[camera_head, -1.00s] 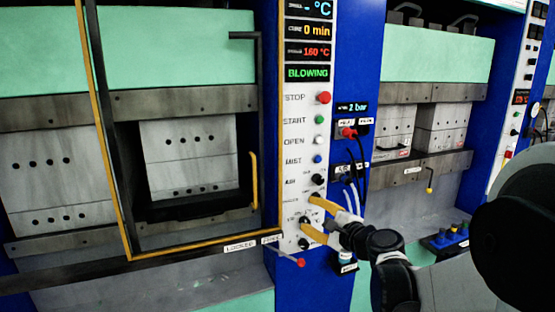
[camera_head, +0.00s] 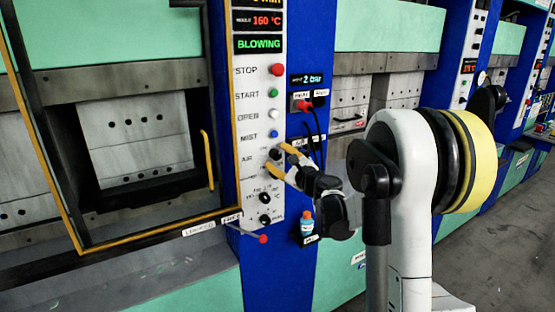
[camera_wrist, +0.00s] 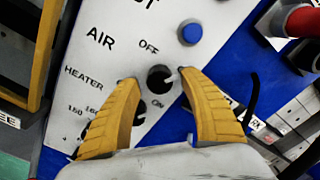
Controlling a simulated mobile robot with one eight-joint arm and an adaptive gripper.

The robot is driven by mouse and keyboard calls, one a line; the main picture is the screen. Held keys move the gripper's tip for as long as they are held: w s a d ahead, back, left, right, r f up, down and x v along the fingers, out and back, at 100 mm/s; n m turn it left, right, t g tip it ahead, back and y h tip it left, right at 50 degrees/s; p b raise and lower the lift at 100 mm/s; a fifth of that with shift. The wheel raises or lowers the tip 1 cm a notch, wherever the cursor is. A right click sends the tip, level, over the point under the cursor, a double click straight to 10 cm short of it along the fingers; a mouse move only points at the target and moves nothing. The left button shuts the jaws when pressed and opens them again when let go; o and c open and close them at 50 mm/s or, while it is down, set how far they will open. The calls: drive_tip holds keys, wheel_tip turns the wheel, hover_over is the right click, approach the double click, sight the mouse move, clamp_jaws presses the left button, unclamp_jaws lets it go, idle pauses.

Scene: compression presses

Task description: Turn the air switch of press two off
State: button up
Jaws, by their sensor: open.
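The air switch (camera_head: 275,154) is a black round knob on the press's white control panel, beside the label AIR. In the wrist view the air switch (camera_wrist: 160,78) sits between OFF above and ON below. A pale mark shows on its right side; its exact setting is hard to tell. My gripper (camera_head: 282,157) has yellow fingers and is at the panel around the knob. In the wrist view my open gripper (camera_wrist: 157,78) has one fingertip on each side of the knob; whether they touch it is unclear. No press number is legible.
The green BLOWING display (camera_head: 259,44) and the red stop button (camera_head: 277,70) are above on the panel. The heater knob (camera_head: 265,198) is below. A yellow-framed door (camera_head: 62,215) stands left.

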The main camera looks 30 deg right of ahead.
drive_tip(key=shift+w, duration=0.15)
clamp_jaws()
drive_tip(key=shift+r+n, duration=0.1)
drive_tip(key=shift+n, duration=0.3)
drive_tip(key=n, duration=0.5)
drive_tip(key=shift+d+r+n, duration=0.1)
drive_tip(key=shift+n, duration=0.2)
drive_tip(key=n, duration=0.5)
drive_tip(key=shift+r, duration=0.1)
drive_tip(key=shift+n, duration=0.4)
